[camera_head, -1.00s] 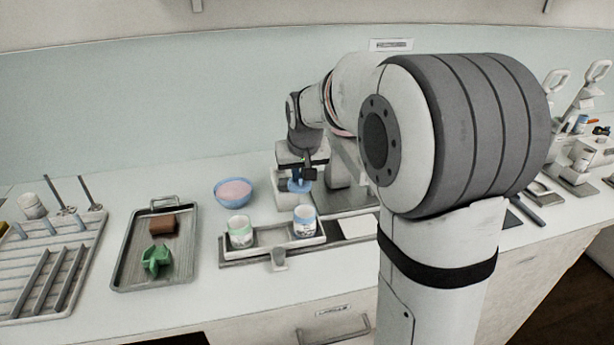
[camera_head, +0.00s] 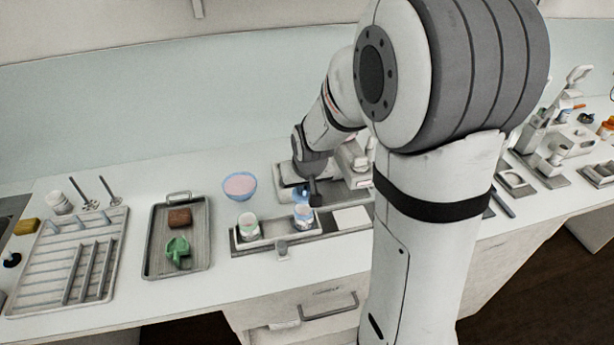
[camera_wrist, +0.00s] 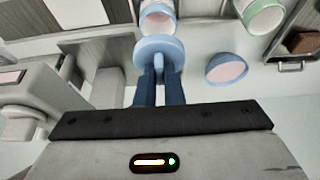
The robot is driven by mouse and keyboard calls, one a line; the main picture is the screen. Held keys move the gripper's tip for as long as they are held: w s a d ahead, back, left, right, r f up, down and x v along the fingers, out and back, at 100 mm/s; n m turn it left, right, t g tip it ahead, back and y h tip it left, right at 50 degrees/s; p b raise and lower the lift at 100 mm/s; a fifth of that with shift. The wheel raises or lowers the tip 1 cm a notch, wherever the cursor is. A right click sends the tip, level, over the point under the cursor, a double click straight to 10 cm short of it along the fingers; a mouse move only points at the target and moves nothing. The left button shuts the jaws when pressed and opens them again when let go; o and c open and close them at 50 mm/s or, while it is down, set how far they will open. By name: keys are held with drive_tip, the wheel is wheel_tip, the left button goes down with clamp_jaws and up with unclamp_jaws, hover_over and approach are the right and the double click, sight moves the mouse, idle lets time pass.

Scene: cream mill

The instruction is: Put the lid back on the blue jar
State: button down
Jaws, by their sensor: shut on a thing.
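My gripper (camera_head: 303,187) is shut on the blue lid (camera_wrist: 158,48), holding it by its upright knob between dark blue fingers (camera_wrist: 160,88). The lid (camera_head: 300,195) is close above the blue jar (camera_head: 303,218) in the head view. In the wrist view the blue jar (camera_wrist: 157,20) shows just beyond the lid, partly covered by it. I cannot tell whether lid and jar touch. The blue jar stands upright at the right end of a pale tray (camera_head: 275,232). A green-banded jar (camera_head: 248,228) stands open at its left end, also in the wrist view (camera_wrist: 263,14).
A blue bowl (camera_head: 240,187) with pink contents stands behind the jars. A metal tray (camera_head: 160,262) with a brown block (camera_head: 179,218) and a green piece (camera_head: 177,252) lies left, beside a drying rack (camera_head: 40,280). Machines (camera_head: 355,165) stand to the right.

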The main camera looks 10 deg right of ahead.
sight(305, 198)
drive_tip(key=shift+f+b, duration=1.65)
drive_tip(key=shift+f, duration=0.5)
drive_tip(key=shift+b, duration=0.4)
drive_tip(key=shift+f+b, duration=0.65)
drive_tip(key=shift+b, duration=0.4)
idle(1.0)
idle(0.3)
drive_tip(key=c, duration=1)
unclamp_jaws()
drive_tip(key=shift+s+r+p, duration=0.1)
drive_tip(key=shift+r+p, duration=1.35)
drive_tip(key=shift+r, duration=0.85)
